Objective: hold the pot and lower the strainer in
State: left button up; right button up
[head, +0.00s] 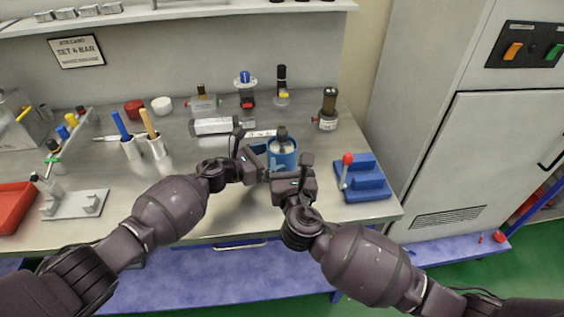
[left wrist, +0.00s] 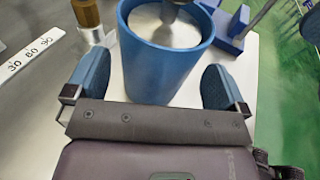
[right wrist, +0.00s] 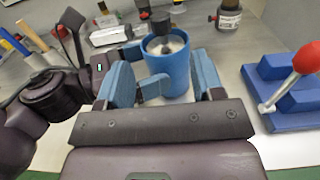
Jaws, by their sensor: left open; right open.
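The blue pot (head: 284,163) stands upright on the metal bench, between my two grippers. The strainer, a pale round disc (left wrist: 165,25) with a dark upright knob (head: 282,133), sits inside the pot's mouth, slightly below the rim. My left gripper (left wrist: 157,78) is open, with one blue finger on each side of the pot; gaps show between fingers and wall. My right gripper (right wrist: 163,78) is open and empty, with the pot just beyond its fingertips. A left gripper finger shows beside the pot in the right wrist view. How deep the strainer reaches is hidden.
A blue stepped block with a red-knobbed lever (head: 362,178) stands right of the pot. Cups with handles (head: 157,145) stand farther left.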

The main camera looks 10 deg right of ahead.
pick_arm(q)
jog(key=v, duration=0.9)
